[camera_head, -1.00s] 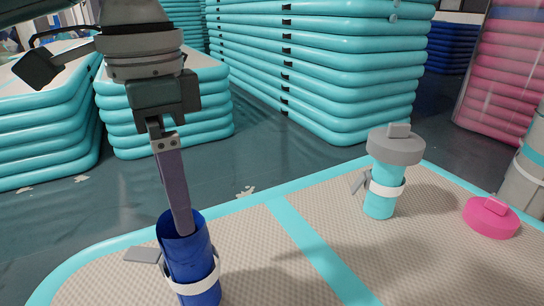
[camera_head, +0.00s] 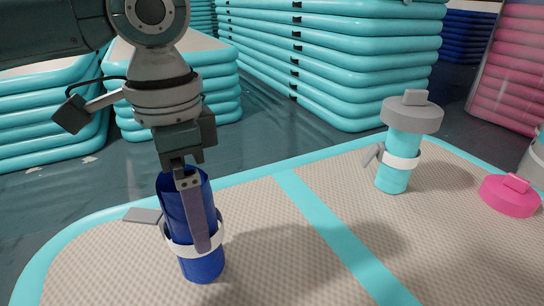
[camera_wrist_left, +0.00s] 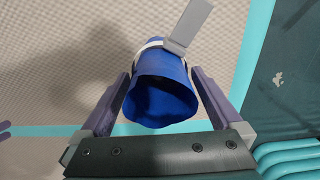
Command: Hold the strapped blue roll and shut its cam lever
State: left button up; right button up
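The blue roll (camera_head: 203,264) stands upright on the mat with a white strap (camera_head: 180,249) around it. Its grey cam lever (camera_head: 143,216) sticks out to the left, away from the roll. The roll's open top (camera_wrist_left: 160,103) and the lever (camera_wrist_left: 190,25) also show in the left wrist view. My left gripper (camera_head: 203,245) points down over the roll, one finger in front of it. In the left wrist view its two fingers (camera_wrist_left: 165,82) flank the roll, with slight gaps visible.
A turquoise roll (camera_head: 392,178) with a grey cap and strap stands to the right. A pink cap (camera_head: 510,195) lies further right. Stacks of turquoise inflatable tracks (camera_head: 340,70) stand behind. The mat between the rolls is clear. A small purple piece shows at the wrist view's left edge.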

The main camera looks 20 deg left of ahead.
pick_arm(q)
jog(key=c, duration=1.5)
jog(key=shift+f, duration=0.1)
dwell(0.5)
